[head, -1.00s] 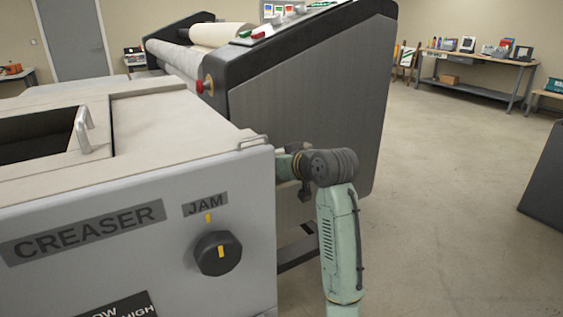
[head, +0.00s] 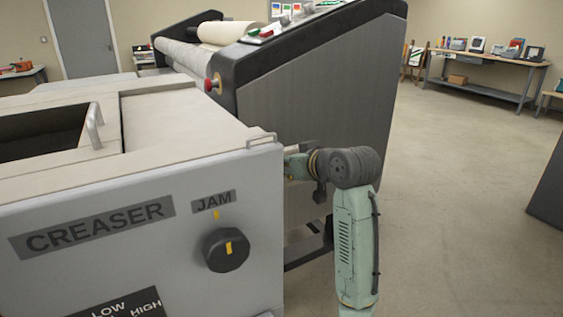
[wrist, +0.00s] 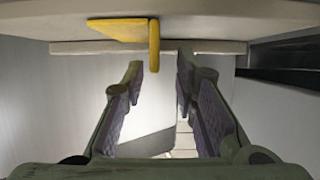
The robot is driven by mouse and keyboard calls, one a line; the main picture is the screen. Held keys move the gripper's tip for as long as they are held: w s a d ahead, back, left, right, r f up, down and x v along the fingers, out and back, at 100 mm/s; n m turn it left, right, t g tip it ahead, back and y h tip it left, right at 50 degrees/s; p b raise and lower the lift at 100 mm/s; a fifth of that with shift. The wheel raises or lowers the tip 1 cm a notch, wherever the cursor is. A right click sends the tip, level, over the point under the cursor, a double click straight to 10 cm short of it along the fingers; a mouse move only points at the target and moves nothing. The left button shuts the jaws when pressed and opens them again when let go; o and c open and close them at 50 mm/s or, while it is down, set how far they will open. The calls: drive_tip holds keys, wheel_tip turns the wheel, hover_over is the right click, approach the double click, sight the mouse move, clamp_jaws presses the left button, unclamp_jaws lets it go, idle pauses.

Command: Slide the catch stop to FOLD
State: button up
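In the wrist view a yellow piece with a flat pointed plate and an upright tab (wrist: 154,45) sits on a pale ledge at the top. It may be the catch stop; no FOLD lettering shows. My gripper (wrist: 160,70) is open and empty, its two padded fingers pointing toward the ledge. The tab is in line with the gap between the fingertips, and I cannot tell whether it is inside that gap. In the head view my gripper is hidden behind the creaser (head: 110,262), at the end of my green arm.
The creaser's front has a black knob (head: 226,250) with a yellow mark below a JAM label (head: 214,202). A large dark-sided machine (head: 310,100) with a roll stands behind. A workbench (head: 490,62) is at the back right.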

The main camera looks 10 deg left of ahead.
drive_tip(key=v, duration=0.8)
drive_tip(key=shift+s+r, duration=0.15)
drive_tip(key=shift+s, duration=0.1)
drive_tip(key=shift+d, duration=0.1)
